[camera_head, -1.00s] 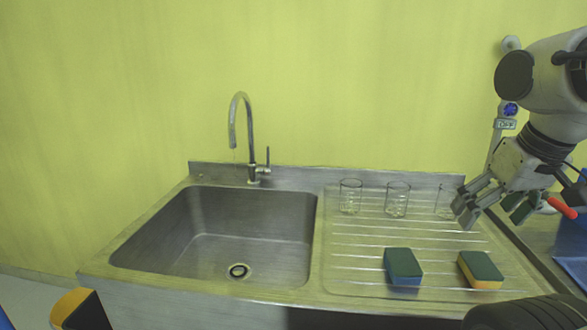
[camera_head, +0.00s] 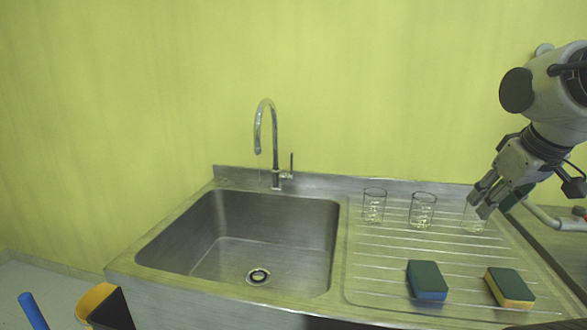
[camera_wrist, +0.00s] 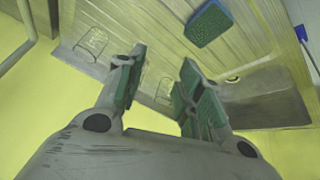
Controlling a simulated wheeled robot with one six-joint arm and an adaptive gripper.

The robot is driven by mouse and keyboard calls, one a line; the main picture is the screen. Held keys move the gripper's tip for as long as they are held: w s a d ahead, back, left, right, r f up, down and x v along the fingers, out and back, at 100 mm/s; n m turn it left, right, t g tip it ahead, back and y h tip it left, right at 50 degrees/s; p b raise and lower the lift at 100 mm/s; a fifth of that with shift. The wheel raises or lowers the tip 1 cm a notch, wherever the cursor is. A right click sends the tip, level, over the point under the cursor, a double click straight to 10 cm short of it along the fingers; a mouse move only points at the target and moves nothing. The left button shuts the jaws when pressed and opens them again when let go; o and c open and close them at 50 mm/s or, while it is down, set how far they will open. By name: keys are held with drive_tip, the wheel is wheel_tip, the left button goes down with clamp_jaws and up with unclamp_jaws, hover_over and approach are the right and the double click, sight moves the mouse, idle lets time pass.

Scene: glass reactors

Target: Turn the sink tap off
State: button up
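The sink tap (camera_head: 273,140) is a tall metal gooseneck behind the basin, against the yellow wall. Its small upright lever (camera_head: 291,166) is at the right of its base. A thin, faint stream of water seems to hang below the spout. My gripper (camera_head: 482,205) is at the right, over the draining board's back right part, well away from the tap. In the wrist view its green-padded fingers (camera_wrist: 158,95) are spread with nothing between them. The tap cannot be made out in the wrist view.
Glass beakers (camera_head: 374,205) (camera_head: 422,210) stand along the back of the ridged draining board (camera_head: 380,283); another is partly behind my gripper. Two sponges (camera_head: 427,281) (camera_head: 510,288) lie at its front. A yellow-and-black object (camera_head: 104,306) is at the lower left. Space above the basin is clear.

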drive_tip(key=w+a+n+t, duration=0.1)
drive_tip(key=w, duration=0.3)
drive_tip(key=w+n, duration=0.2)
drive_tip(key=w, duration=0.3)
drive_tip(key=w+a+n+t, duration=0.1)
drive_tip(key=w+n, duration=0.1)
drive_tip(key=w, duration=0.3)
drive_tip(key=shift+a+r+t, duration=0.1)
drive_tip(key=shift+a+t, duration=0.2)
drive_tip(key=shift+a, duration=0.05)
clamp_jaws()
drive_tip(key=w+a+n+t+y, duration=0.1)
drive_tip(key=w+a+n+t, duration=0.15)
drive_tip(key=w, duration=0.45)
drive_tip(key=n+t+y, duration=0.2)
drive_tip(key=n+y, duration=1)
drive_tip(key=n, duration=0.7)
approach(291, 167)
drive_tip(key=s+r, duration=0.2)
drive_tip(key=s, duration=0.6)
drive_tip(key=w+a+r, duration=0.1)
drive_tip(key=w+a, duration=0.5)
drive_tip(key=w, duration=0.4)
drive_tip(key=shift+w+y, duration=0.3)
drive_tip(key=shift+w, duration=0.05)
drive_tip(key=shift+w+r+m+t, duration=0.1)
drive_tip(key=shift+r+m+t, duration=0.05)
drive_tip(key=shift+m+t, duration=0.1)
